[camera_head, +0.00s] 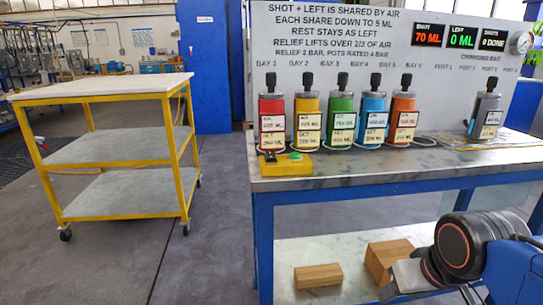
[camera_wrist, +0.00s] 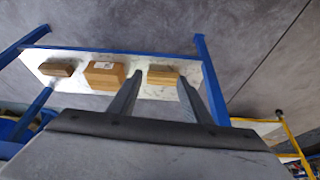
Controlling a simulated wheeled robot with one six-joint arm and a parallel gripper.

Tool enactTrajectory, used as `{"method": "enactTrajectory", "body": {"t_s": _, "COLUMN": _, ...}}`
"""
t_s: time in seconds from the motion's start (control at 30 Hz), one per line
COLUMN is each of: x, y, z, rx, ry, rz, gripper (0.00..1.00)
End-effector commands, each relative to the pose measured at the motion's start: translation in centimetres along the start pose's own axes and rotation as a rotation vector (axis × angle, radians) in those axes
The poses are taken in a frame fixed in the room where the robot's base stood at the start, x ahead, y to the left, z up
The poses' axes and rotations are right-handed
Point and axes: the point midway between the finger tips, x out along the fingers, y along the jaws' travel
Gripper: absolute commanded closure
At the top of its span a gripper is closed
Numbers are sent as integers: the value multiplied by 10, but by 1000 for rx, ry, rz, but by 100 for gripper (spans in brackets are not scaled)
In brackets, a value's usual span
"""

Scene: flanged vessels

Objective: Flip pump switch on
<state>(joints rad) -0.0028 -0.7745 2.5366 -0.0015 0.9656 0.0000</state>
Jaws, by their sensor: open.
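A yellow box (camera_head: 285,164) sits at the front left corner of the bench top. It carries a green button (camera_head: 296,155) and a small dark part (camera_head: 270,157) that may be the switch. Its position is too small to tell. My gripper is at the lower right of the head view, low in front of the bench and well away from the box. In the wrist view my gripper (camera_wrist: 159,80) has its two fingers apart, with nothing held between them. The yellow box does not show in the wrist view.
Several coloured vessels (camera_head: 341,118) stand in a row behind the box, with a grey vessel (camera_head: 486,115) at right. Wooden blocks (camera_head: 318,275) lie on the bench's lower shelf (camera_head: 300,250). A yellow cart (camera_head: 110,89) stands left. Floor between cart and bench is clear.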

Motion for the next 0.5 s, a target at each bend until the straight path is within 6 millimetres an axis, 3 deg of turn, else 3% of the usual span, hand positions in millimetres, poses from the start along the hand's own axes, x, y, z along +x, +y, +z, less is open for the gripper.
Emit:
{"method": "enactTrajectory", "body": {"t_s": 0.23, "x": 0, "y": 0, "z": 0, "rx": 0, "ry": 0, "rz": 0, "gripper": 56}}
{"method": "enactTrajectory", "body": {"t_s": 0.43, "x": 0, "y": 0, "z": 0, "rx": 0, "ry": 0, "rz": 0, "gripper": 100}}
{"method": "enactTrajectory", "body": {"t_s": 0.5, "x": 0, "y": 0, "z": 0, "rx": 0, "ry": 0, "rz": 0, "gripper": 100}}
